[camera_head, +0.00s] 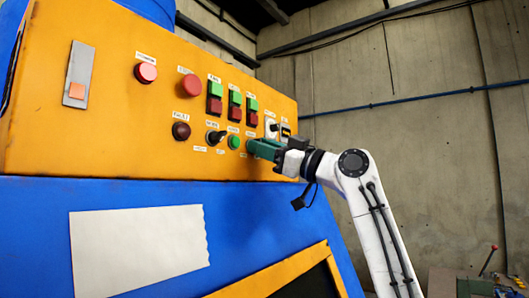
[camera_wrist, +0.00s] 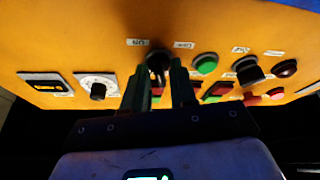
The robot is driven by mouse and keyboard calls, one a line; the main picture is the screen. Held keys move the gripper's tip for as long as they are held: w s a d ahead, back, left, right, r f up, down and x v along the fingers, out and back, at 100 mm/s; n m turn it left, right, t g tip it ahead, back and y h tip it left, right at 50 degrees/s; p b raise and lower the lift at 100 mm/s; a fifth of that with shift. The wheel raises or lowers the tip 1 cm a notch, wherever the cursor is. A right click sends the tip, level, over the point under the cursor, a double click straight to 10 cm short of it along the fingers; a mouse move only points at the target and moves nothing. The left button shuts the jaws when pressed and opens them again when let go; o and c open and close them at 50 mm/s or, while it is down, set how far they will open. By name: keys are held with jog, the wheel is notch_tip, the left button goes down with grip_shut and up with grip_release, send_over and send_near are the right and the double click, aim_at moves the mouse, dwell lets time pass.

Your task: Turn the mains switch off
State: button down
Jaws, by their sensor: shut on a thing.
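A black rotary switch knob (camera_wrist: 157,66) sits on the orange control panel (camera_head: 120,105), between a white dial and a green button. My gripper (camera_head: 252,148) reaches the panel from the right in the head view and hides this knob there. In the wrist view my gripper (camera_wrist: 158,82) has its two green fingers on either side of the knob, shut on it. A second black rotary switch (camera_head: 215,137) stands left of the green button (camera_head: 234,142); it also shows in the wrist view (camera_wrist: 249,72). The labels are too small to read, so I cannot tell which knob is marked mains.
Red and green push buttons (camera_head: 215,97) sit above my gripper. The white dial (camera_head: 271,127) and a small display (camera_head: 286,132) are close by on the right. A dark red button (camera_head: 181,130) is farther left. Free room lies right of the panel, before the concrete wall.

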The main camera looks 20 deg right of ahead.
jog(key=m+t+h, duration=0.1)
jog(key=m+h, duration=0.1)
jog(key=m, duration=0.3)
jog(key=m+t+h+p, duration=0.1)
jog(key=m+h, duration=0.2)
jog(key=m, duration=0.3)
jog(key=m+t+h, duration=0.1)
jog(key=m+h, duration=0.1)
jog(key=m, duration=0.3)
jog(key=shift+s+a+r+t+h+p, duration=0.2)
jog(key=shift+t+h+p, duration=0.1)
jog(key=shift+t+p, duration=0.1)
jog(key=shift+m, duration=0.4)
jog(key=c, duration=1.2)
grip_release()
jog(key=shift+f, duration=0.1)
jog(key=b+v, duration=0.4)
jog(key=v, duration=0.6)
jog(key=shift+s+d+f+b, duration=0.1)
jog(key=shift+s+d+b, duration=0.05)
jog(key=shift+s+b, duration=0.2)
jog(key=shift+f, duration=0.1)
